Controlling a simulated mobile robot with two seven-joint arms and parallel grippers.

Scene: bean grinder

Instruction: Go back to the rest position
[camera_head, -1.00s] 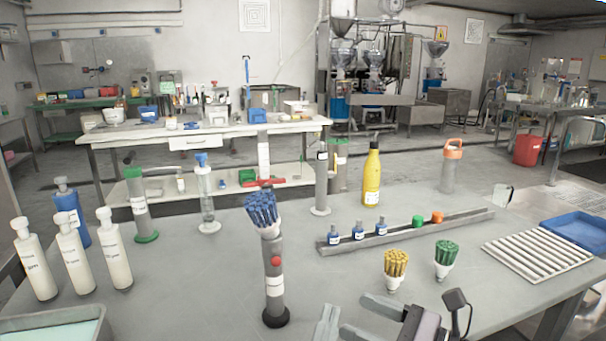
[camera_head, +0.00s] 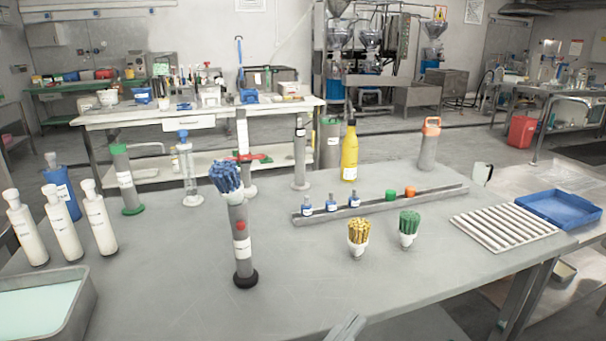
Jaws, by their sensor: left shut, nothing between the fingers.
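My left gripper (camera_head: 345,328) shows only as a small grey piece at the bottom edge of the head view, low in front of the table. It is shut with nothing in it; the rest of that arm is out of the frame. My right gripper is not in view. The grey table (camera_head: 330,275) spreads in front of me. A grey upright tool (camera_head: 241,245) with a red button and a blue bristled head (camera_head: 226,177) stands on it, clear of the gripper.
A yellow-topped brush (camera_head: 358,235) and a green-topped brush (camera_head: 409,226) stand to the right. A rail (camera_head: 380,207) holds small bottles. White pump bottles (camera_head: 63,230) and a tray (camera_head: 85,300) are at left. A ribbed rack (camera_head: 505,228) and blue tray (camera_head: 560,209) are at right.

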